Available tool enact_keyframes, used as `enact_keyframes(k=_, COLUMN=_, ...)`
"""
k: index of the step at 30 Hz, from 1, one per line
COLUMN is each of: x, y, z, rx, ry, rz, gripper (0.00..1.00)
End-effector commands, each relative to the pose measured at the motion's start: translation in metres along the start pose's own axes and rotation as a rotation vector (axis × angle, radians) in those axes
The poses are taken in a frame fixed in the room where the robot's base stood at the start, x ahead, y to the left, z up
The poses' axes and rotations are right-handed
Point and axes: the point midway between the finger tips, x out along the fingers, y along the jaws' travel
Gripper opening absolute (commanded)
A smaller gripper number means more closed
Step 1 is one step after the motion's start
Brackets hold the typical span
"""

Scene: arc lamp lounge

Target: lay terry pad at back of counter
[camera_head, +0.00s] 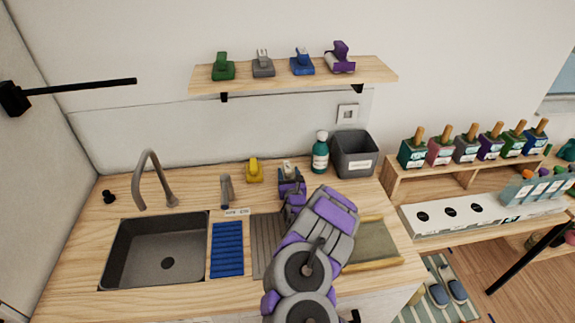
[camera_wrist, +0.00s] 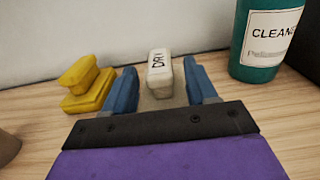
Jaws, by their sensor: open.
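A pale pad with a white grip marked "DRY" (camera_wrist: 159,72), which looks like the terry pad, lies at the back of the counter (camera_head: 85,237). In the head view its pale top (camera_head: 287,167) shows just beyond my gripper (camera_head: 290,180). In the wrist view the blue fingers of my gripper (camera_wrist: 161,88) stand apart, one on each side of the pad. I cannot tell whether either finger touches it. The near part of the pad is hidden behind the gripper's black front edge.
A yellow pad (camera_head: 254,170) lies just left; a teal cleaner bottle (camera_head: 320,153) and grey bin (camera_head: 354,156) stand right. A wall shelf (camera_head: 295,76) with several handled tools hangs above. The sink (camera_head: 155,250), blue mat (camera_head: 227,249) and olive tray (camera_head: 372,244) are nearer.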

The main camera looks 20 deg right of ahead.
Motion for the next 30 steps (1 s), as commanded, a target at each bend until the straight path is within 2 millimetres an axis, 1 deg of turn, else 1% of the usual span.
enact_keyframes(k=1, x=-0.008, y=-0.001, z=0.004, rx=0.002, ry=0.005, rz=-0.002, gripper=0.57)
enact_keyframes(k=3, x=-0.017, y=-0.001, z=0.003, rx=0.002, ry=0.007, rz=-0.002, gripper=0.57)
enact_keyframes(k=12, x=-0.055, y=0.000, z=0.004, rx=0.004, ry=0.004, rz=-0.002, gripper=0.57)
enact_keyframes(k=18, x=-0.074, y=-0.001, z=0.001, rx=-0.001, ry=0.003, rz=-0.002, gripper=0.57)
enact_keyframes(k=22, x=-0.081, y=0.000, z=0.001, rx=0.002, ry=0.000, rz=-0.001, gripper=0.57)
enact_keyframes(k=26, x=-0.083, y=0.001, z=0.001, rx=0.002, ry=-0.001, rz=0.000, gripper=0.57)
enact_keyframes(k=29, x=-0.081, y=0.007, z=0.005, rx=0.008, ry=-0.010, rz=0.016, gripper=0.57)
enact_keyframes(k=30, x=-0.079, y=0.014, z=0.011, rx=0.014, ry=-0.018, rz=0.032, gripper=0.57)
